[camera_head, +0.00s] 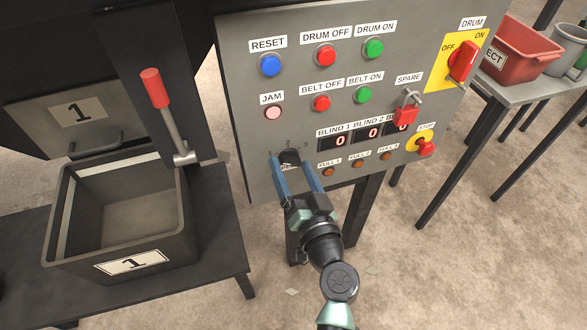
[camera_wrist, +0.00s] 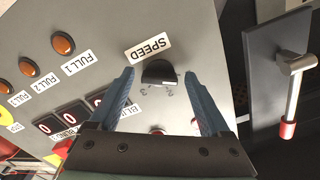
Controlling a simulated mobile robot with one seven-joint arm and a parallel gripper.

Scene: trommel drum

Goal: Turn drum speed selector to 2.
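The drum speed selector is a dark knob (camera_wrist: 159,72) with a SPEED label (camera_wrist: 148,47) beside it, upside down in the wrist view. Small position marks sit around the knob, partly cut off and too small to read surely. I cannot tell which mark it points to. My gripper (camera_wrist: 159,77) is open, with one blue finger on each side of the knob and a visible gap to it on both sides. In the head view my gripper (camera_head: 290,162) is at the lower left of the grey panel (camera_head: 245,140), and its fingers partly hide the knob.
The panel holds a blue RESET button (camera_head: 271,65), several red and green buttons, BLIND displays (camera_head: 341,141), orange FULL lamps (camera_head: 329,171), and a yellow-red stop knob (camera_head: 425,148). Left of it stands a red-handled lever (camera_head: 153,88) above a grey bin (camera_head: 120,245).

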